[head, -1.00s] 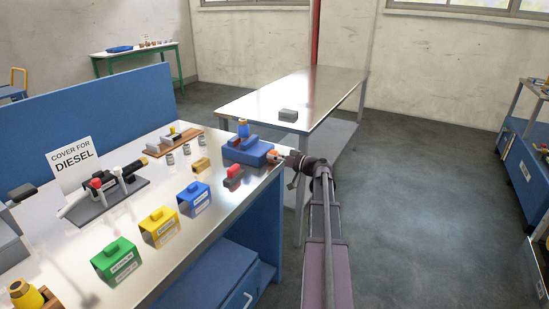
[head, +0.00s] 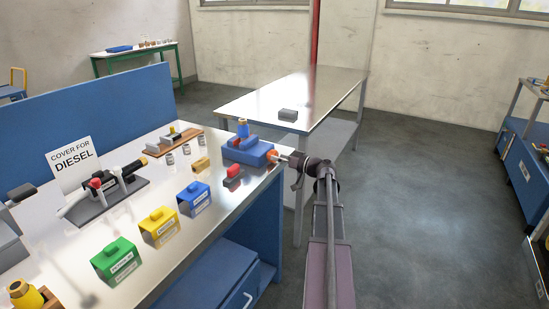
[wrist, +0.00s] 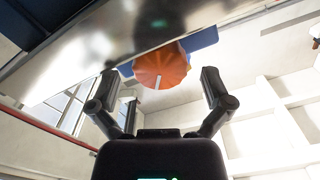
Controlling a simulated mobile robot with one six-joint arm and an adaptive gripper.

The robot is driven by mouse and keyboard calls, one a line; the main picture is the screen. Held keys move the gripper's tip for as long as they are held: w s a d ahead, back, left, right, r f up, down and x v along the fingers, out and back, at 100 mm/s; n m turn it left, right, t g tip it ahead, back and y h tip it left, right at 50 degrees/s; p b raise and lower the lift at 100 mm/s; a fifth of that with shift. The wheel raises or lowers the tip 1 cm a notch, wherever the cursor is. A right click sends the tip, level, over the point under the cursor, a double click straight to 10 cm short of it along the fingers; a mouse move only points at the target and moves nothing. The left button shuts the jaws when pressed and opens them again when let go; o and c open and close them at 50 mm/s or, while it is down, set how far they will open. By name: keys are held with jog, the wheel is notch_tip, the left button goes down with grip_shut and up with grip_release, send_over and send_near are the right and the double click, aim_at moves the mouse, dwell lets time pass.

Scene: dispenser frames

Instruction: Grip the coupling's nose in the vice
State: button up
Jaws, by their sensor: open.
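The blue vice (head: 245,151) stands at the right end of the steel workbench. An upright piece with a yellow top and blue body, seemingly the coupling (head: 242,128), stands at its jaws; its lower end is hidden, so I cannot tell whether it is clamped. An orange ribbed knob (head: 272,155) is on the vice's right end, and it fills the middle of the wrist view (wrist: 160,62). My gripper (head: 293,161) is just right of the knob, beyond the bench edge. In the wrist view its two fingers (wrist: 159,78) are spread wide, with the knob ahead between them and not held.
Blue (head: 194,199), yellow (head: 159,227) and green (head: 117,260) covers stand along the bench front. A steel table (head: 300,95) with a grey block (head: 288,115) is behind.

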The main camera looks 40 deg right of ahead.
jog(key=v, duration=1)
jog(key=shift+s, duration=0.2)
jog(key=shift+s, duration=0.1)
dwell(0.4)
